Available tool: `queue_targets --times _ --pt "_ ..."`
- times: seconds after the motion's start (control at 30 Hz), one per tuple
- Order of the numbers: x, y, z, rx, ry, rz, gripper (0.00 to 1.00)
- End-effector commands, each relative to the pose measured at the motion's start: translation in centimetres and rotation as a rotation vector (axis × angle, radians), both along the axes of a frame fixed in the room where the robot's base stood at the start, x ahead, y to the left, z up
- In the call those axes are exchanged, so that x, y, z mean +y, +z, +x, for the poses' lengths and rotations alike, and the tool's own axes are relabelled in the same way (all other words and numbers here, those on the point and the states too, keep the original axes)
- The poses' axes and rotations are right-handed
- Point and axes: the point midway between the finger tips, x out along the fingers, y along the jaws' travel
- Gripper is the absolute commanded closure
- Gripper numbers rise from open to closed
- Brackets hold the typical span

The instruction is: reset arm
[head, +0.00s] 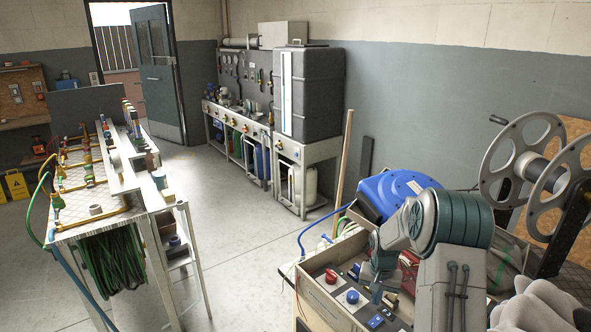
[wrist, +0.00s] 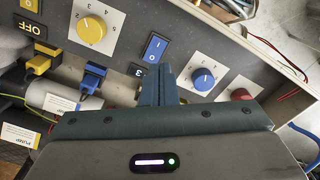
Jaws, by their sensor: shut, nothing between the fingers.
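My gripper (wrist: 158,85) shows in the wrist view with its two fingers together and nothing between them. It is over a dark control panel (wrist: 120,40), with its fingertips close to a blue rocker switch (wrist: 155,47). A blue knob (wrist: 203,79) on a white plate is just right of the fingers, and a yellow knob (wrist: 91,29) is at upper left. I cannot tell whether the fingertips touch the panel. In the head view my arm is folded at the lower right, over the panel box (head: 335,300), and largely hides my gripper.
A blue hose reel (head: 385,192) sits behind the panel box, and a large grey reel (head: 520,155) stands at the right. A workbench (head: 130,210) with hoses is at the left. A dark tank (head: 310,95) stands at the back. The floor between is clear.

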Motion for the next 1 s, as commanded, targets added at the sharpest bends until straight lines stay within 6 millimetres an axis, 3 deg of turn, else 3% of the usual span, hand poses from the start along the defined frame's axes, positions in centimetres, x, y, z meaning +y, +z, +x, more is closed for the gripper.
queue_targets --times 0.03,0.2,0.5,0.73,1.0 --pt "0.6 2.1 -0.4 -0.015 0.018 -0.010 1.00" --pt "2.4 8.0 -2.9 -0.047 0.083 -0.037 1.00" --pt "5.6 16.5 -9.1 -0.110 0.183 -0.070 1.00" --pt "7.7 21.1 -14.9 -0.161 0.255 -0.083 1.00" --pt "9.8 24.1 -22.3 -0.226 0.339 -0.081 1.00"
